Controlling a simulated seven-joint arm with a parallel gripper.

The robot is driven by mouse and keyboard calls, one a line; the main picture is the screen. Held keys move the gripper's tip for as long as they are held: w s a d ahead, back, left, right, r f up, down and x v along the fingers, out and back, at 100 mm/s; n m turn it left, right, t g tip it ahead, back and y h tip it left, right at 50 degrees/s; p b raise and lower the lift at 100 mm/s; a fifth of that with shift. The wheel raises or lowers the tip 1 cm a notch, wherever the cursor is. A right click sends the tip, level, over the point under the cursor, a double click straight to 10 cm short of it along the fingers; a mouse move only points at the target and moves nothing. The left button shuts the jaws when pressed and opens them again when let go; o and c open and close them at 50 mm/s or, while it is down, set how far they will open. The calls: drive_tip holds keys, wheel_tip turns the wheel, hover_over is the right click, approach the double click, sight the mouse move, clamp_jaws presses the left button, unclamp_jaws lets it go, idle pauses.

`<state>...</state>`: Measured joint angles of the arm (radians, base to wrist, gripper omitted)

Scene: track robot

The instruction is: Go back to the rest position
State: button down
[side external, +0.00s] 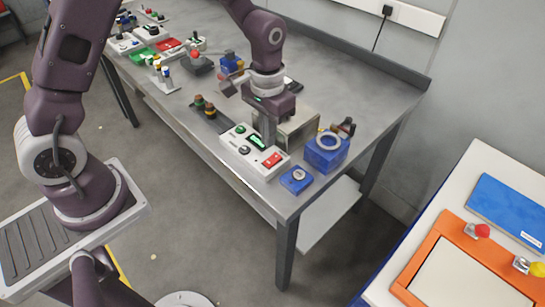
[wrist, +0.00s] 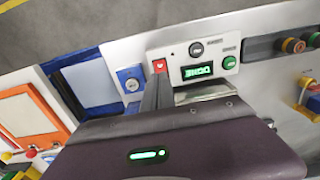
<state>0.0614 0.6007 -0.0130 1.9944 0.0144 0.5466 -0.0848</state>
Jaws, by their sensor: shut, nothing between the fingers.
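My gripper (side external: 267,136) points down just above or behind the white control box (side external: 254,152), at the near edge of the grey workbench (side external: 345,80). In the wrist view my gripper (wrist: 157,85) shows as one closed, narrow pair of fingers. The tips overlap the lower edge of the red switch (wrist: 159,66) in that picture; I cannot tell whether they touch it. The box also carries a lit green display (wrist: 196,72), a green button (wrist: 229,62) and a dark knob (wrist: 196,47). No object shows between the fingers.
A blue box with a ring (side external: 326,152) and a small blue block (side external: 297,179) stand right of the control box. A beige box (side external: 300,125) is close behind my gripper. Several boards and fixtures crowd the bench's left. An orange-framed panel (side external: 432,234) lies on another table.

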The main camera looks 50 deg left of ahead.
drive_tip(key=shift+r, duration=0.4)
drive_tip(key=s+a+r+t, duration=0.1)
drive_tip(key=s+r, duration=0.2)
drive_tip(key=r, duration=0.3)
drive_tip(key=s+r+t, duration=0.1)
drive_tip(key=s+r, duration=0.2)
drive_tip(key=r, duration=0.4)
drive_tip(key=s+r+t, duration=0.1)
drive_tip(key=s+r, duration=0.2)
drive_tip(key=s, duration=0.4)
drive_tip(key=s+a+r+t, duration=0.1)
drive_tip(key=s+r, duration=0.3)
drive_tip(key=s, duration=0.4)
drive_tip(key=shift+a+t, duration=0.3)
drive_tip(key=shift+t, duration=0.5)
